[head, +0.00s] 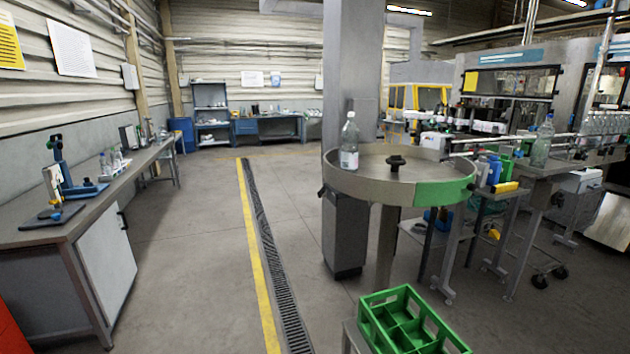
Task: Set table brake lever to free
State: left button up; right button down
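The round accumulation table (345,186) stands right of the middle, with a metal rim and a green section (444,192) at its front right. A black knob (396,162) sits at the centre of its top. A clear bottle with a white label (349,143) stands upright on the table at the left. A small dark part (321,191) shows at the rim's left side; I cannot tell whether it is the brake lever or how it is set. Neither of my grippers is in view.
A green divided crate (398,312) sits on a low stand in front of the table. A workbench (60,228) runs along the left wall. The labelling machine (510,85) and its conveyor fill the right. The floor between is clear, with a drain grate (264,250) and a yellow line.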

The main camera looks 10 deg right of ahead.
aim_at(322, 193)
jog(key=i+j+z, duration=0.1)
jog(key=i+j, duration=0.4)
jog(key=j, duration=0.15)
jog(key=i+j+z, duration=0.15)
jog(key=i, duration=0.35)
jog(key=j, duration=0.1)
